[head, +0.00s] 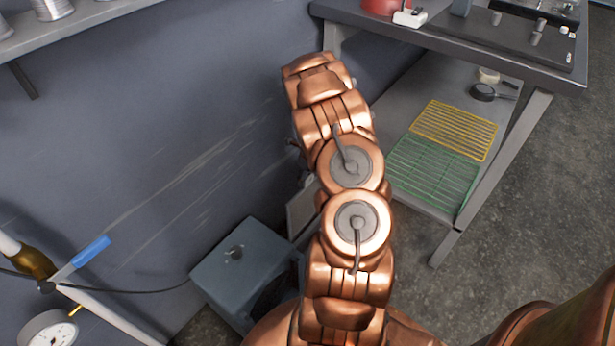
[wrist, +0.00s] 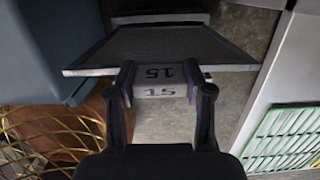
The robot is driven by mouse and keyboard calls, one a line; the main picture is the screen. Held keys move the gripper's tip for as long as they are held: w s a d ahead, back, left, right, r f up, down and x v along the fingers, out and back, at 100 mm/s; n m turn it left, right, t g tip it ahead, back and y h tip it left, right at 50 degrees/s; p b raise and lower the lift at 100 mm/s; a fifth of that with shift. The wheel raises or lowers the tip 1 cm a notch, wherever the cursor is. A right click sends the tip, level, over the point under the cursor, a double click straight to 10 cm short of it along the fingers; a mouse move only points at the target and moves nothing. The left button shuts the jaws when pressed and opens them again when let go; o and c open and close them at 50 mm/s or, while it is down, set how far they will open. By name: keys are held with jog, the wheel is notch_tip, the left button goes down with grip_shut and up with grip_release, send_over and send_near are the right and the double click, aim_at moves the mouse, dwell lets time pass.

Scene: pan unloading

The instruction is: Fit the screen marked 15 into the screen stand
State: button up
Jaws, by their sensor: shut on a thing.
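In the wrist view, my gripper (wrist: 160,88) is shut on the pale handle block of a screen (wrist: 165,45). The block reads 15, upside down in the view. The screen is a flat dark mesh panel with a light edge, and it extends away from the fingertips. In the head view, my copper arm hides the gripper, and a grey panel (head: 302,208), probably part of this screen, shows at the arm's left side. I cannot make out the screen stand for certain in either view.
A blue-grey box (head: 240,265) stands on the floor by the wall, left of my arm. A workbench (head: 470,60) at right has a lower shelf with a yellow rack (head: 455,129) and a green rack (head: 430,172). A gold wire mesh (wrist: 50,140) shows at lower left in the wrist view.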

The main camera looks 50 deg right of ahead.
aim_at(307, 191)
jog(key=shift+f, duration=1.05)
jog(key=shift+w+p, duration=0.15)
jog(key=shift+p, duration=0.35)
dwell(0.8)
jog(key=shift+f+b, duration=0.3)
jog(key=shift+f, duration=2.55)
dwell(2.8)
